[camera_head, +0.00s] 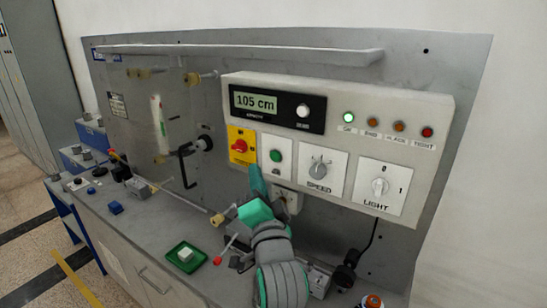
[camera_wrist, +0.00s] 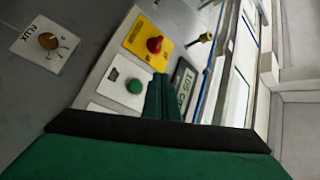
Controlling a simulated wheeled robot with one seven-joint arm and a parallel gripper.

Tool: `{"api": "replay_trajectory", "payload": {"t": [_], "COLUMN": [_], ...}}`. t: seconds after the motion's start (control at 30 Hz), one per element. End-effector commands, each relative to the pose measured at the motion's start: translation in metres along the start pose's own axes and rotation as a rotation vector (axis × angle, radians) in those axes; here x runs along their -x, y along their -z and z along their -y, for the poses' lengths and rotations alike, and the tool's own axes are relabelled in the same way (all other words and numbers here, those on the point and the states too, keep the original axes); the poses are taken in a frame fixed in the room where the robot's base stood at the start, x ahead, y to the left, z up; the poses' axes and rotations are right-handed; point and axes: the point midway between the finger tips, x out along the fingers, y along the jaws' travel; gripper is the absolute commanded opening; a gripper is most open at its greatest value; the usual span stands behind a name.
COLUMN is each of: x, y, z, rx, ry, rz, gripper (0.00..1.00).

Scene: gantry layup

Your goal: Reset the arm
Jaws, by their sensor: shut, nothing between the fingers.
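My gripper (camera_head: 256,180) is a teal-green pair of fingers, shut and empty. In the head view it stands in front of the lower left part of the control panel (camera_head: 437,128), just below the yellow plate with the red rotary switch (camera_head: 240,146) and beside the green button (camera_head: 275,155). In the wrist view the shut fingers (camera_wrist: 162,97) lie beside the green button (camera_wrist: 134,86), with the red switch (camera_wrist: 154,45) above them. I cannot tell whether the fingertips touch the panel. My grey arm comes up from the bottom of the head view.
The display (camera_head: 262,105) reads 105 cm, and the leftmost lamp (camera_head: 348,117) is lit green. A SPEED knob (camera_head: 320,168) and a LIGHT switch (camera_head: 379,187) sit to the right. A green tray (camera_head: 187,268) with a pale block and a red-knobbed lever (camera_head: 218,260) are on the bench.

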Motion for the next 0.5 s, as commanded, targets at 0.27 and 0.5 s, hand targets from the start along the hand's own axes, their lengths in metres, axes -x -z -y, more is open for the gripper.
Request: {"api": "replay_trajectory", "payload": {"t": [0.27,0.5], "x": [0.015,0.058], "y": [-0.023,-0.067], "z": [-0.039,-0.108], "rx": [0.035,0.124], "ry": [-0.037,-0.103], "rz": [0.002,0.006], "gripper": [0.00,0.00]}}
